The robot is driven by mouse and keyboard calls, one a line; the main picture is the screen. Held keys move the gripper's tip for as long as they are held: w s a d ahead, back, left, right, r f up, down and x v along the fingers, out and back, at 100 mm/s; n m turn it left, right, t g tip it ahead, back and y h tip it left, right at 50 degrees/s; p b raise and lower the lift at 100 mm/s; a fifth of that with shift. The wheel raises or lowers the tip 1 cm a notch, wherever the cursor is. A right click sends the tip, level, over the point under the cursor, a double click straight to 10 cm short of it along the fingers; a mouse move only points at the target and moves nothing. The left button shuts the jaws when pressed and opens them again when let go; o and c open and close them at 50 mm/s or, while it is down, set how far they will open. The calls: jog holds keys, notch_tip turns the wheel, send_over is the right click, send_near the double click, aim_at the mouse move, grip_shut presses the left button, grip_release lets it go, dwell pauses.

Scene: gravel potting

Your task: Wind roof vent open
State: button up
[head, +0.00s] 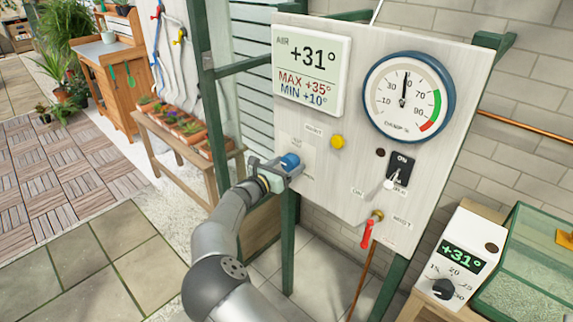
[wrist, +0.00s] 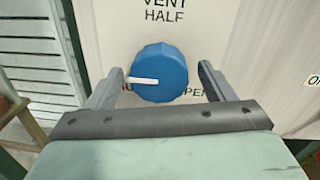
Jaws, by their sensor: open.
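The roof vent control is a round blue knob (head: 290,161) on the lower left of the pale control board. In the wrist view the blue knob (wrist: 166,75) has a white pointer aimed left. The words VENT and HALF are printed above it; lettering below it is partly hidden by the knob. My gripper (head: 279,168) is at the knob. In the wrist view my gripper (wrist: 160,70) is open, one finger on each side of the knob, with a visible gap on both sides. The roof vent itself is not identifiable in view.
The control board (head: 330,165) also carries a yellow button (head: 337,141), a black toggle switch plate (head: 400,168), a red-handled valve (head: 367,232) and a round gauge (head: 409,97). A green post (head: 200,70) stands left of it. A bench with potted plants (head: 190,135) stands behind my arm.

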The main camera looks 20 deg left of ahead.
jog(key=c, duration=1)
